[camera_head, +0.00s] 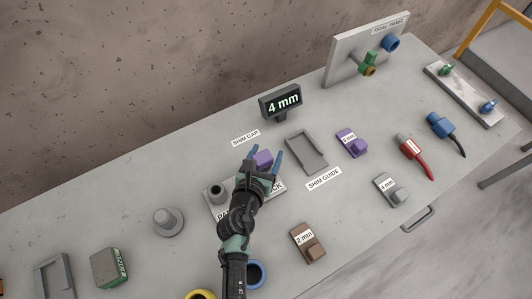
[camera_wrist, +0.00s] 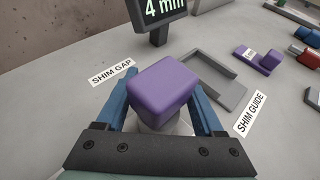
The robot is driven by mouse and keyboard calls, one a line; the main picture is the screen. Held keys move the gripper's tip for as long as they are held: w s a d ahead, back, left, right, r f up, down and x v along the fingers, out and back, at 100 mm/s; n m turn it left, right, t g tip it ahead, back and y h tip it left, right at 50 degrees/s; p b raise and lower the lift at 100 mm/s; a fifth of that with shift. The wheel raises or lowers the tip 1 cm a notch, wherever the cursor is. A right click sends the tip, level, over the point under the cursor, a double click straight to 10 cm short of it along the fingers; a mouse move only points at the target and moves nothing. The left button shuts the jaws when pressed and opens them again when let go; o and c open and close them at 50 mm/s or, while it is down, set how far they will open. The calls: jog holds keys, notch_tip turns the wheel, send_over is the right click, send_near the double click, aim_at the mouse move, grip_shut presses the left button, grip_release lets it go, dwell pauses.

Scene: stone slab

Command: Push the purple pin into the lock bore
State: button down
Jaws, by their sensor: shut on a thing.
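The purple pin (camera_head: 263,159) has a blocky purple head and sits between the blue fingers of my gripper (camera_head: 265,155). In the wrist view the pin's head (camera_wrist: 161,84) fills the middle, with a finger along each side. A pale grey round part shows just below the head, but I cannot tell whether it is the pin's shaft or the bore's collar. The grey lock plate (camera_head: 213,208), its label partly hidden by my arm, lies under the gripper. A dark-holed grey cylinder (camera_head: 216,190) stands on it. How deep the pin sits is hidden.
A display reading 4 mm (camera_head: 282,102) stands behind. The grey shim guide (camera_head: 307,153) lies right of the gripper, with a purple shim (camera_head: 351,143) beyond. A brown block (camera_head: 307,243) lies in front. A grey flanged knob (camera_head: 168,222) stands left.

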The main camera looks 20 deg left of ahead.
jog(key=shift+f+b, duration=0.45)
jog(key=shift+f, duration=0.15)
grip_release()
jog(key=shift+s, duration=0.1)
jog(key=v, duration=1.3)
